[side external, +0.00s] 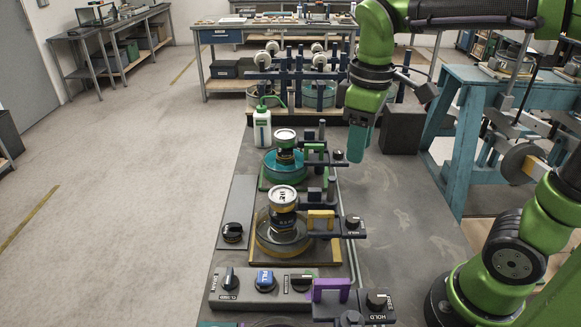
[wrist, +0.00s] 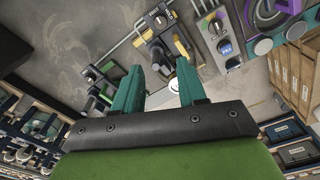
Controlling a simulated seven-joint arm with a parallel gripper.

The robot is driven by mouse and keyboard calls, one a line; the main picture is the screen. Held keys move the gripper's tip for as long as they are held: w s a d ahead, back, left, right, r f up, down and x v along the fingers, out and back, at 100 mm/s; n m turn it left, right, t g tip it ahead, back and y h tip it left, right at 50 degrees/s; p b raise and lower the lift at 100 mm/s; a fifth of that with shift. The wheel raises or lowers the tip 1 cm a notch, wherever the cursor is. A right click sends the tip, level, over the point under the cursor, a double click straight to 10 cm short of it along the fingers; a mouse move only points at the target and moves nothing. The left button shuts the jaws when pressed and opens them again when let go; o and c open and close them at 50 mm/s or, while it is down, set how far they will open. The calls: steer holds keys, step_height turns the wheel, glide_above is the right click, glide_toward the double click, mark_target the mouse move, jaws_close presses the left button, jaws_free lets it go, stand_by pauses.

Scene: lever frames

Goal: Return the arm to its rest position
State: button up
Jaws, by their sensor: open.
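My gripper (side external: 359,146) hangs above the back right part of the workbench (side external: 405,215), its teal fingers pointing down. In the wrist view the two teal fingers of my gripper (wrist: 159,70) stand apart with nothing between them. The lever frames stand in a row to the left of the gripper. One has a green bracket (side external: 316,150), one a yellow bracket (side external: 320,220), and one a purple bracket (side external: 332,290) at the front. The gripper touches none of them, as far as I can see.
A white bottle (side external: 262,128) stands at the back left of the bench. A control panel with knobs (side external: 265,290) lies at the front. A dark box (side external: 403,130) is just right of my gripper. A blue steel stand (side external: 465,140) is farther right. The bench's right side is clear.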

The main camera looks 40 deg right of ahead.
steer(key=shift+s+d+f+m+t+y, duration=0.1)
steer(key=shift+s+f+m+t+y, duration=0.25)
steer(key=shift+s+m+t, duration=0.65)
steer(key=shift+s+f+m+t+y, duration=0.3)
steer(key=shift+s+m+t, duration=0.2)
steer(key=shift+m+t, duration=0.95)
steer(key=shift+s+d+f+m+t+y, duration=0.1)
steer(key=shift+s+f+m+t+y, duration=0.25)
steer(key=shift+s+m+t, duration=0.8)
